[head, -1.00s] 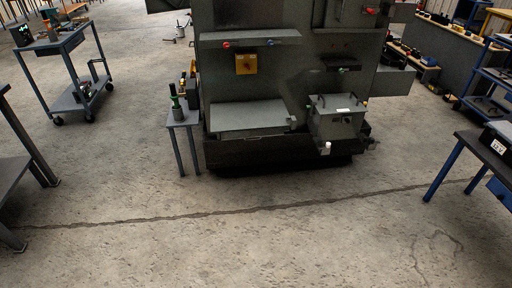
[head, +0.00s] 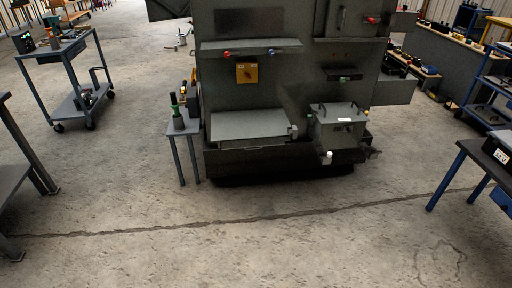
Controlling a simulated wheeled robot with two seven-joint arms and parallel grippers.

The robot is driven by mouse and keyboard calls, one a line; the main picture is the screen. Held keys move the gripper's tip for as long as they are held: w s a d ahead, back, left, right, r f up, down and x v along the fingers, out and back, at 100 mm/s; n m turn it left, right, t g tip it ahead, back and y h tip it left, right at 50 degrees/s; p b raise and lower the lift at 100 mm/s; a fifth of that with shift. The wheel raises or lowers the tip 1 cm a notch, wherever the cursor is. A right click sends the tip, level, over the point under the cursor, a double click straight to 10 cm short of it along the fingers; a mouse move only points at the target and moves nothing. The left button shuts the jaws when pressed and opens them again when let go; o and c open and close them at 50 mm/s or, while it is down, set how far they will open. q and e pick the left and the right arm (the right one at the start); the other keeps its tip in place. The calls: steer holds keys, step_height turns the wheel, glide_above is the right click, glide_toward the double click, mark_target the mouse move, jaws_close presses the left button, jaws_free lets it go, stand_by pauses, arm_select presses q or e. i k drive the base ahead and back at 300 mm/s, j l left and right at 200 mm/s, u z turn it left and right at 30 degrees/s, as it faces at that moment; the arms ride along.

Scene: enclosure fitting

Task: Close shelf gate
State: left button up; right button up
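A large dark grey machine enclosure (head: 285,90) stands ahead at the centre top of the head view. Its front carries ledges, a yellow switch plate (head: 247,73), a flat grey panel (head: 248,125) low on the left and a grey box with handles (head: 338,125) low on the right. I cannot tell which part, if any, is the shelf gate. Neither of my grippers shows.
Open concrete floor with a long crack (head: 250,219) lies before the enclosure. A small stand with bottles (head: 183,129) is at its left. A grey cart (head: 75,78) stands far left, a dark table (head: 25,180) at the left edge, a blue-legged table (head: 470,165) at right.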

mark_target(251, 144)
steer(key=i+j+z, duration=0.1)
steer(key=i+z, duration=0.15)
steer(key=i, duration=0.8)
